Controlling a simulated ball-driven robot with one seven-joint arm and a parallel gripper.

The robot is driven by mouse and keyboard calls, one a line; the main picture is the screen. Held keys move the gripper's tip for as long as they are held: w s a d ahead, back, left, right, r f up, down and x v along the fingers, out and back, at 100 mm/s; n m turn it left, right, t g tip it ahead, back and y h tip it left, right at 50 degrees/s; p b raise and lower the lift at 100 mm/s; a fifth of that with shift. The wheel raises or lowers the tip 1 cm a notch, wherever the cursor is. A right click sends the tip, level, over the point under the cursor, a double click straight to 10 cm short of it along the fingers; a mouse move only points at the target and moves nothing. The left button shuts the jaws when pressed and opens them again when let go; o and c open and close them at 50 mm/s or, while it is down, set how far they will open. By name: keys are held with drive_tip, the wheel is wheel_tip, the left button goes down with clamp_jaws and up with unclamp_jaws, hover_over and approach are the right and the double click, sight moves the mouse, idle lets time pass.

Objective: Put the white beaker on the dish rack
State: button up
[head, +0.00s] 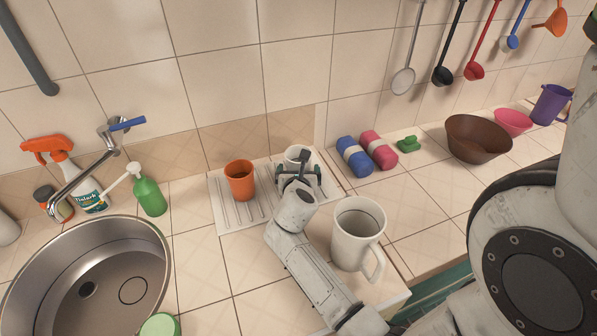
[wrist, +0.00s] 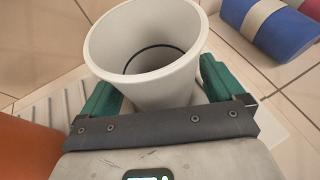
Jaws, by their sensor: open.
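The white beaker (head: 294,153) stands upright at the back right of the dish rack, partly hidden behind my gripper in the head view. The white dish rack (head: 228,217) is a flat ridged tray on the counter. My gripper (head: 298,177) is at the beaker. In the wrist view the beaker (wrist: 146,50) stands between the two green fingers, which lie either side of its lower part. The fingers are open; whether either touches the beaker I cannot tell. The beaker's base is hidden by the gripper.
An orange cup (head: 240,181) stands on the rack just left of the beaker. A large white mug (head: 357,236) stands right of my arm. Blue (head: 353,156) and pink (head: 379,150) rolled cloths lie right of the rack. The sink (head: 90,285) is at left.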

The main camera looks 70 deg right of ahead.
drive_tip(key=v, duration=1.2)
idle(1.1)
